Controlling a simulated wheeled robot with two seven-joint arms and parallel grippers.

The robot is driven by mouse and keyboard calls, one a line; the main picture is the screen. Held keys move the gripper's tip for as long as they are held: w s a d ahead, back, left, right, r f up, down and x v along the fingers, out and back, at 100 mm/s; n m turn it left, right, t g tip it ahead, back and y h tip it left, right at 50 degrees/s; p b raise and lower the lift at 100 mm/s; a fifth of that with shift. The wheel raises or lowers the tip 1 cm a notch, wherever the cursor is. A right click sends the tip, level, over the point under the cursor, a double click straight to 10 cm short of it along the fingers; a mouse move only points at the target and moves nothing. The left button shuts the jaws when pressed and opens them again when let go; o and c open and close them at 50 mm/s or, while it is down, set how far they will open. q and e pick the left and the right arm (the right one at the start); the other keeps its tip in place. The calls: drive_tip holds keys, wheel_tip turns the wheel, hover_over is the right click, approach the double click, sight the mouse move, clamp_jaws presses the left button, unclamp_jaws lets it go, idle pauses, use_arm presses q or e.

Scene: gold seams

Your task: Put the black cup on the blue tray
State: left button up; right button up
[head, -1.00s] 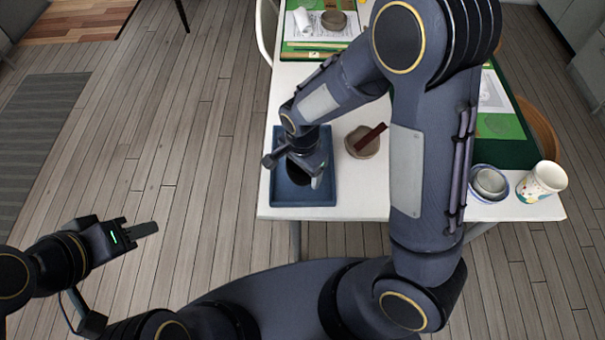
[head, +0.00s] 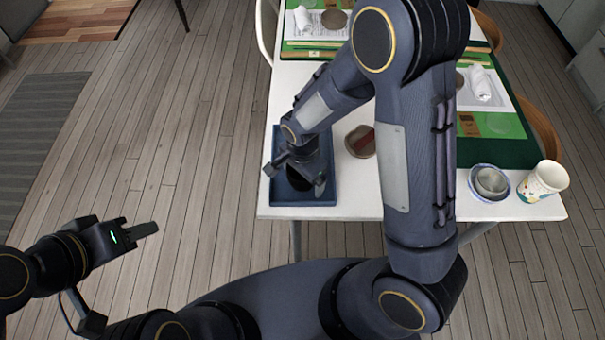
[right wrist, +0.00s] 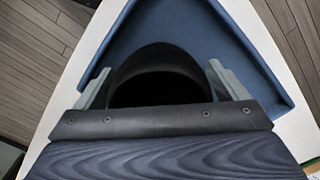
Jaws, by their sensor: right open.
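The black cup (head: 296,184) is at the blue tray (head: 318,199), under my right gripper (head: 303,176). The tray lies on the near left corner of the white table. In the right wrist view the cup (right wrist: 155,60) shows its dark rounded opening, inside the outline of the tray (right wrist: 205,25). The two fingers of my right gripper (right wrist: 160,86) stand open, one on each side of the cup. The cup's base is hidden, so its contact with the tray floor does not show. My left gripper (head: 142,230) is off the table at the left, seen side-on and empty.
A round brown dish (head: 360,141) with a dark red piece is right of the tray, partly behind my arm. A bowl on a patterned saucer (head: 490,182) and a patterned paper cup (head: 543,179) stand at the near right. Green mats (head: 497,124) lie farther back.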

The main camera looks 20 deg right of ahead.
drive_tip(key=shift+r, duration=0.1)
wheel_tip(320, 180, up, 11)
drive_tip(key=p, duration=0.1)
drive_tip(key=s+d+r+n+t+y, duration=0.2)
drive_tip(key=s+d+r+n, duration=0.2)
drive_tip(key=s, duration=0.3)
drive_tip(key=s+d+r+n+t+y, duration=0.1)
drive_tip(key=s+d+r+n+t, duration=0.2)
drive_tip(key=s+d+r+n, duration=0.2)
drive_tip(key=s+r+n, duration=0.1)
drive_tip(key=s+r, duration=0.1)
drive_tip(key=s, duration=0.1)
drive_tip(key=shift+s+d+r+t+y, duration=0.25)
drive_tip(key=shift+r+t+y, duration=0.05)
drive_tip(key=shift+y, duration=0.1)
